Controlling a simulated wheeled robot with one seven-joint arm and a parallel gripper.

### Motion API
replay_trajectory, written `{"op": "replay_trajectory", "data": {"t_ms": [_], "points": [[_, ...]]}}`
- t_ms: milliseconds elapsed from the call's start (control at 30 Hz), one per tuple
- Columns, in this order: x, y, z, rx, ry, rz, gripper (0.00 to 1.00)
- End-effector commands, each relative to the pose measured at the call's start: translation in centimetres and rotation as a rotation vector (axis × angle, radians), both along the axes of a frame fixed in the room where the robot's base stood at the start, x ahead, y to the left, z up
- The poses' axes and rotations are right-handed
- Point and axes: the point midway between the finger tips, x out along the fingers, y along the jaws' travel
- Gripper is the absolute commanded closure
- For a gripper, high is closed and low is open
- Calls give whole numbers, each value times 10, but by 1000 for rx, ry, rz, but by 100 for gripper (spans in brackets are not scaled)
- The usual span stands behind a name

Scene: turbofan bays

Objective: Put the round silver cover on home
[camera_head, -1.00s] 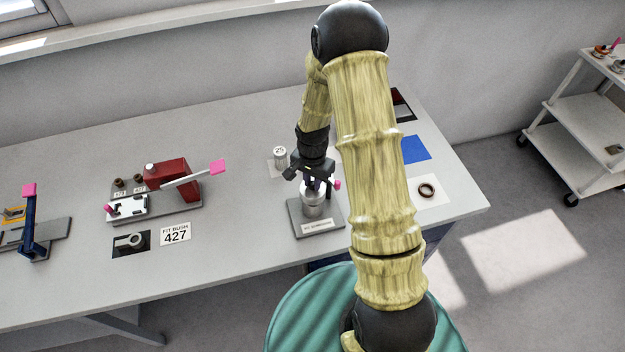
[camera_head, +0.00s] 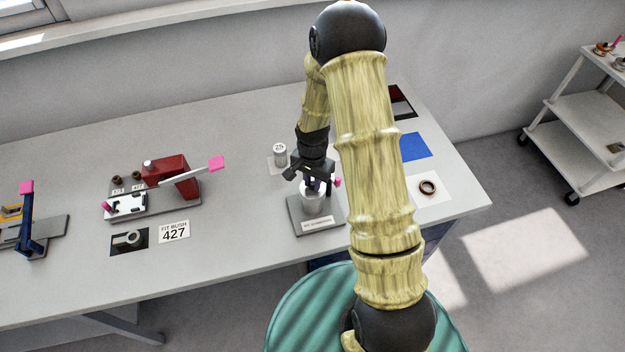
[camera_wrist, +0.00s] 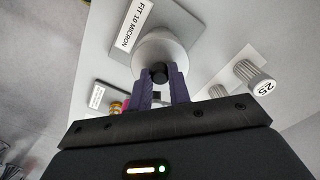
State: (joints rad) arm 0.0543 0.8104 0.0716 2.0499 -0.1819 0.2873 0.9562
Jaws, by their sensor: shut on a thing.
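The round silver cover (camera_head: 313,203) is on the grey base plate (camera_head: 325,225) on the bench, upright as far as I can see. In the wrist view the cover (camera_wrist: 158,48) shows as a pale round body with a dark knob (camera_wrist: 159,73) on top. My gripper (camera_head: 314,187) is right above the cover. In the wrist view its purple fingers (camera_wrist: 160,80) are shut on the dark knob. Whether the cover is fully seated on what lies under it is hidden. The label "FIT 10 MICRON" (camera_wrist: 130,27) lies on the plate beside the cover.
A canister marked 25 (camera_head: 280,154) stands just left of my gripper. A red clamp fixture (camera_head: 172,177) with a pink-tipped lever stands farther left. A brown ring (camera_head: 428,187) on a white sheet and a blue square (camera_head: 414,146) lie to the right.

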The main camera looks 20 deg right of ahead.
Motion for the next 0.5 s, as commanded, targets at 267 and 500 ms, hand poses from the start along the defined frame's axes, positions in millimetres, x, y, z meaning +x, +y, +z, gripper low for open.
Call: {"op": "replay_trajectory", "data": {"t_ms": [267,500], "points": [[0,0,-5,1,-1,0,100],[0,0,-9,1,-1,0,100]]}}
